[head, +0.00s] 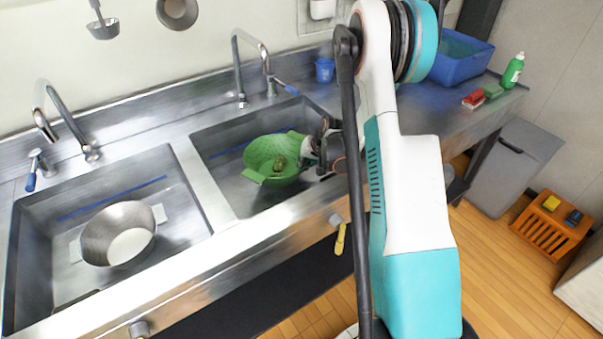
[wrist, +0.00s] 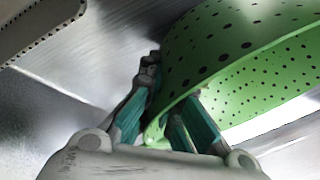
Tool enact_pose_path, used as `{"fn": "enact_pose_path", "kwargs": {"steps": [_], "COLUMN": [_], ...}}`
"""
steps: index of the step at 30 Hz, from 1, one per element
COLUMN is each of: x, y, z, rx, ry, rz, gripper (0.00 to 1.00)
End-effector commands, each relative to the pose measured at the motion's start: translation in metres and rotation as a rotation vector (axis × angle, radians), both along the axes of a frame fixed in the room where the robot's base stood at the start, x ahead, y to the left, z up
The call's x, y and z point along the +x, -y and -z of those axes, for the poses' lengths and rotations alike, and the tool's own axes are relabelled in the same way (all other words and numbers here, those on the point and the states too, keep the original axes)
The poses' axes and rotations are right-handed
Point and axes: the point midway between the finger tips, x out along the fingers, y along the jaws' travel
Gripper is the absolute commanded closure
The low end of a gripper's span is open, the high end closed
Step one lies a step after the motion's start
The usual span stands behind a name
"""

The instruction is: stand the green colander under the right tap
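The green colander (head: 262,155) is in the right sink, a little tilted, in front of and to the right of the spout end of the right tap (head: 240,75). My gripper (head: 310,152) is at the colander's right edge. In the wrist view the fingers of my gripper (wrist: 168,105) lie on either side of the rim of the perforated green colander (wrist: 225,50), closed on it. Part of the rim is hidden behind the fingers. I cannot tell whether the colander touches the sink floor.
A steel divider (head: 205,180) separates the sinks. A blue cup (head: 324,70) stands behind the right sink. A blue tub (head: 460,60), sponges (head: 473,100) and a green bottle (head: 513,70) are on the right counter.

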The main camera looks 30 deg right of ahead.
Motion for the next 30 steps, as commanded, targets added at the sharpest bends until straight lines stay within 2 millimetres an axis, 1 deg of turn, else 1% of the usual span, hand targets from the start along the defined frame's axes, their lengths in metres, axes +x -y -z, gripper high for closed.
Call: {"fn": "enact_pose_path", "kwargs": {"steps": [3,6,18,19,21,30], "x": [0.000,0.000,0.000,0.000,0.000,0.000], "y": [0.000,0.000,0.000,0.000,0.000,0.000], "z": [0.018,0.030,0.034,0.033,0.033,0.033], "rx": [0.000,0.000,0.000,0.000,0.000,-0.001], "ry": [0.000,0.000,0.000,0.000,0.000,0.000], "rz": [0.000,0.000,0.000,0.000,0.000,-0.001], "gripper": [1.00,1.00,1.00,0.89,0.75,0.75]}}
